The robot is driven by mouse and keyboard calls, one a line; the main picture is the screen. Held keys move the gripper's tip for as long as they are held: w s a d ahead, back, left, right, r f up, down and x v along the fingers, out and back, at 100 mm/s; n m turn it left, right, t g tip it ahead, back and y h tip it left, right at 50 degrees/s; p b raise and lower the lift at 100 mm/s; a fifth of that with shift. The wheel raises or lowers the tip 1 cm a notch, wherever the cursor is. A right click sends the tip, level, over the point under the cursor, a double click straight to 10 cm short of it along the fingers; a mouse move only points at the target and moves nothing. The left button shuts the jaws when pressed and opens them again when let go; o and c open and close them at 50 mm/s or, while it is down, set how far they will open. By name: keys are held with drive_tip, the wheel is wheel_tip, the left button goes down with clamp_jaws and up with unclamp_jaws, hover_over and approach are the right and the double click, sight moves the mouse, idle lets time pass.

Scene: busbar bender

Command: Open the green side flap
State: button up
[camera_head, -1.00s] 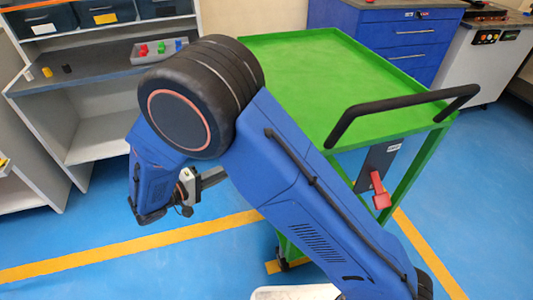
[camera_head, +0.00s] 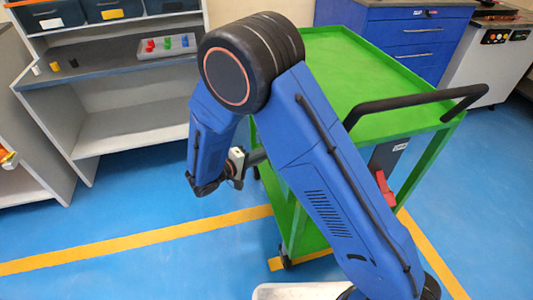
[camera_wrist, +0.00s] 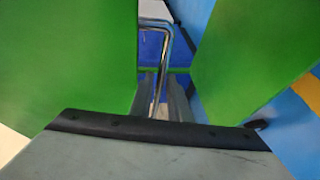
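My gripper (camera_head: 258,156) is at the left edge of the green cart (camera_head: 345,75), below its top, in the head view; the arm partly hides it. In the wrist view two grey fingers of my gripper (camera_wrist: 162,95) appear apart, with a narrow gap between them. Green panels (camera_wrist: 65,60) fill the left and right of that view. Which panel is the side flap I cannot tell. A bent chrome bar (camera_wrist: 168,45) shows between the panels; whether it lies between the fingers or behind them is unclear.
The cart has a black push handle (camera_head: 415,103) and a red lever (camera_head: 385,190) partly behind my arm. A blue drawer cabinet (camera_head: 410,40) stands behind it. A grey shelf (camera_head: 110,68) holds a tray of coloured pieces (camera_head: 167,45). Blue floor is clear at lower left.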

drive_tip(key=shift+w+d+f, duration=0.1)
drive_tip(key=shift+w+d, duration=0.1)
drive_tip(key=shift+d, duration=0.1)
clamp_jaws()
drive_tip(key=s+a+r+m+g+y, duration=0.1)
drive_tip(key=s+a+r+g+y, duration=0.25)
drive_tip(key=a, duration=0.55)
drive_tip(key=s+a+r+m+y, duration=0.2)
drive_tip(key=a+r+y, duration=0.3)
drive_tip(key=a, duration=0.4)
drive_tip(key=a+r+g+y, duration=0.1)
drive_tip(key=a+r+y, duration=0.2)
drive_tip(key=r, duration=0.6)
drive_tip(key=s+a+r+m+g+y, duration=0.1)
drive_tip(key=a+r+y, duration=0.2)
drive_tip(key=r, duration=0.6)
drive_tip(key=shift+s+r, duration=0.2)
drive_tip(key=shift+r, duration=0.2)
